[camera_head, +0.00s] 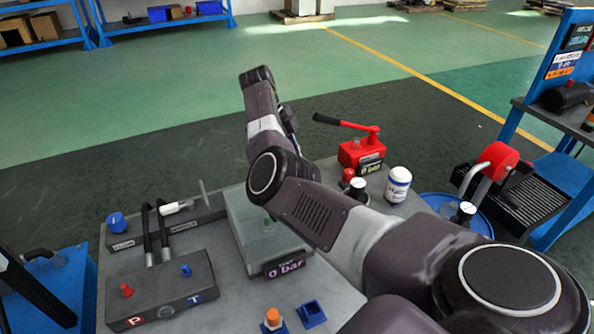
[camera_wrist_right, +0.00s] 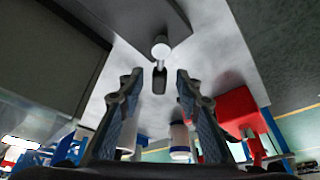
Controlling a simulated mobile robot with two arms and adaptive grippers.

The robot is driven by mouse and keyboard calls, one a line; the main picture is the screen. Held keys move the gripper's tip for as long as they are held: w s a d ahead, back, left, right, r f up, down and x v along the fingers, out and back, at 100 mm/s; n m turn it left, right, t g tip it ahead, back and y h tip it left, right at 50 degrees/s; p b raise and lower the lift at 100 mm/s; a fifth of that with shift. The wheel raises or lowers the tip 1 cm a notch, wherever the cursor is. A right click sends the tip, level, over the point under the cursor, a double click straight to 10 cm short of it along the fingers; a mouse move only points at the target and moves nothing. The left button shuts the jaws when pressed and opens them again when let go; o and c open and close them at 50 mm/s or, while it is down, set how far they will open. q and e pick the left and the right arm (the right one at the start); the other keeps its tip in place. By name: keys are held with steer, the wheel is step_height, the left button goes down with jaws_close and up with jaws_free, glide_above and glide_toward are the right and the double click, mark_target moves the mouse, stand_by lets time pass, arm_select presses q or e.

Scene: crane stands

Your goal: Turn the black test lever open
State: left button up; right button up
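In the right wrist view, a small black lever (camera_wrist_right: 160,80) hangs by a round white pivot (camera_wrist_right: 161,49) from a grey block. I take it for the test lever. My right gripper (camera_wrist_right: 158,93) is open, with one finger on each side of the lever in the picture. A gap shows on both sides, and I see no contact. In the head view my right arm reaches up over the bench, and its gripper and the black lever cannot be made out. My left gripper is not in view.
A clear box with a "0 bar" display (camera_head: 284,268) stands under my right arm. A red hand pump (camera_head: 361,155) and white bottle (camera_head: 398,184) stand behind it. A grey manifold (camera_head: 165,290) with hoses and a white-handled lever (camera_head: 177,207) are at left.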

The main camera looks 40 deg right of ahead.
steer(key=v, duration=0.7)
steer(key=shift+w+r, duration=0.1)
steer(key=shift+r, duration=0.1)
steer(key=shift+c, duration=0.7)
